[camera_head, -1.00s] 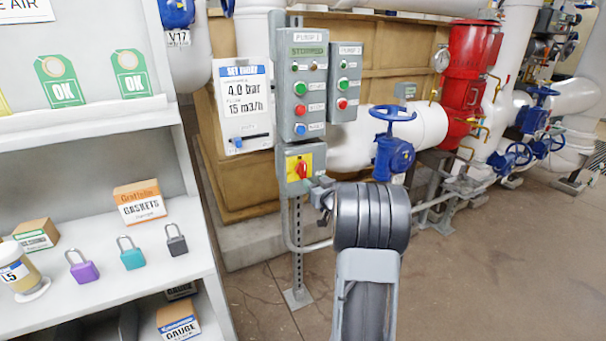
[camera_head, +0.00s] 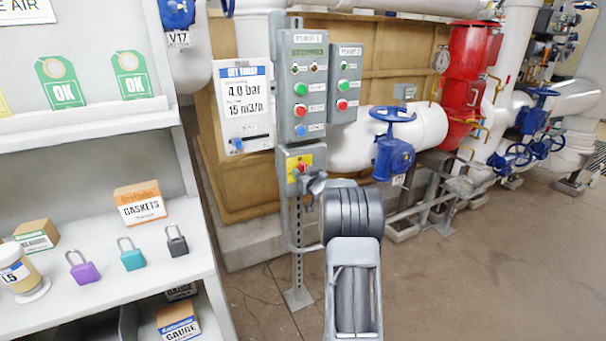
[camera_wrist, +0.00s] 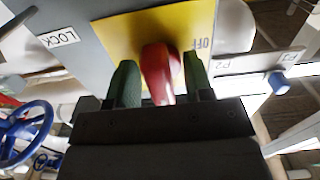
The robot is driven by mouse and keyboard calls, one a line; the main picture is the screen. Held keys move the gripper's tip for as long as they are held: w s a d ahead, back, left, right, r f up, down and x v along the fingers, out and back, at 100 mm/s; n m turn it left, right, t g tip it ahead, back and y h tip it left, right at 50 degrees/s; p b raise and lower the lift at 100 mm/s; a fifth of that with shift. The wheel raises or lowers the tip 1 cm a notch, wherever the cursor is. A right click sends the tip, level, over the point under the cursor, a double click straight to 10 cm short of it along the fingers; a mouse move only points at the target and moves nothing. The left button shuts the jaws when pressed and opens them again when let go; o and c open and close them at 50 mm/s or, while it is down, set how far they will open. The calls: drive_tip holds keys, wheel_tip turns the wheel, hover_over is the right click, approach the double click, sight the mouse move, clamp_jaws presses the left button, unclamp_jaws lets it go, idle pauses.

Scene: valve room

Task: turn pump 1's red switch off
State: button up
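Pump 1's red switch (camera_wrist: 160,72) is a red handle on a yellow plate (camera_wrist: 120,35), with the word OFF on the plate to its right in the wrist view. In the head view the yellow plate (camera_head: 317,161) is on the grey box below the pump 1 panel, and the red switch (camera_head: 301,167) shows only partly past my gripper (camera_head: 308,181). In the wrist view my gripper (camera_wrist: 160,82) has its two green fingertips on either side of the red handle. Narrow gaps show beside the handle, so the fingers look open around it; contact is hard to tell.
Pump 1's button panel (camera_head: 302,88) and pump 2's smaller panel (camera_head: 344,84) are above the switch. A blue valve handwheel (camera_head: 392,114) and white pipes stand to the right. A shelf (camera_head: 90,265) with padlocks is at the left. A LOCK label (camera_wrist: 60,38) is beside the plate.

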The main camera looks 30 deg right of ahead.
drive_tip(key=c, duration=0.5)
drive_tip(key=shift+o, duration=0.2)
drive_tip(key=shift+n+b, duration=0.3)
drive_tip(key=shift+b, duration=0.15)
drive_tip(key=shift+f+n+b, duration=0.15)
drive_tip(key=shift+n+b, duration=0.95)
drive_tip(key=n+b, duration=0.4)
drive_tip(key=shift+n, duration=0.3)
drive_tip(key=n+b, duration=0.4)
drive_tip(key=n, duration=0.1)
drive_tip(key=n+b, duration=0.3)
drive_tip(key=n, duration=0.2)
drive_tip(key=shift+r+n, duration=0.2)
drive_tip(key=shift+n, duration=0.2)
